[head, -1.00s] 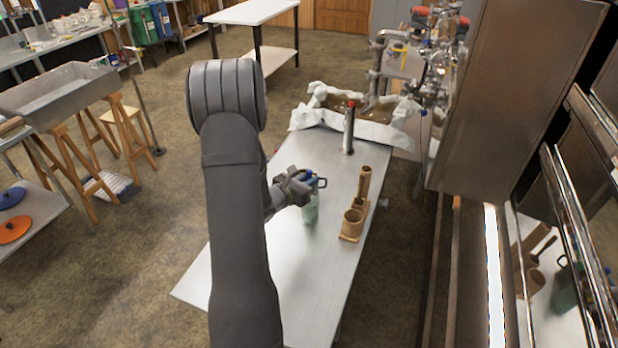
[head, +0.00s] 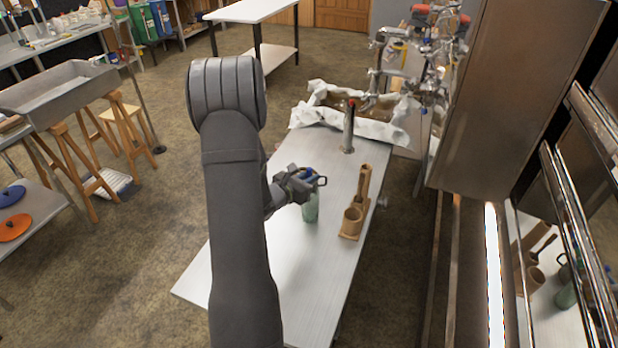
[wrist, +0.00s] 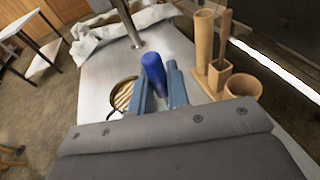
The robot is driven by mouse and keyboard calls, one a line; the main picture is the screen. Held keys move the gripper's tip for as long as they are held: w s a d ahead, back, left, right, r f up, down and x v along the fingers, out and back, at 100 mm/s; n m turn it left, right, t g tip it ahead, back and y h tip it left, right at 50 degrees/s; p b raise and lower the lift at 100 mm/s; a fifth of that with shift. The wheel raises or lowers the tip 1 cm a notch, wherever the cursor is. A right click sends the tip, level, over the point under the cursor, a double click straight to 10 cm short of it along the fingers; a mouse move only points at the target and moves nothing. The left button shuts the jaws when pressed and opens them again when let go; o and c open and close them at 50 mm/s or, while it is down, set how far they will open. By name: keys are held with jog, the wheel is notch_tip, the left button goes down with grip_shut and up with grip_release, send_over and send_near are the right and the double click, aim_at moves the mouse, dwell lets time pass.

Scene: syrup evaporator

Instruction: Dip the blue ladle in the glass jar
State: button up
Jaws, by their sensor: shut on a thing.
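The blue ladle shows as a blue grip (wrist: 153,72) standing up between my fingers in the wrist view; a bit of blue also shows in the head view (head: 309,172). My gripper (wrist: 157,92) is shut on it, and in the head view my gripper (head: 305,184) is right above the glass jar. The pale green glass jar (head: 311,210) stands on the steel table, its upper part hidden by my gripper. A dark loop (head: 321,181) sticks out to the right at the gripper. The ladle's lower end is hidden, so I cannot tell whether it is inside the jar.
A wooden holder with cups and a tall tube (head: 353,220) stands right of the jar on the steel table (head: 300,262). A steel post with a red top (head: 349,128) stands farther back. A cloth-lined tray (head: 372,128) is beyond. The front of the table is clear.

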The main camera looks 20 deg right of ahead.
dwell(0.5)
jog(key=shift+r, duration=6.6)
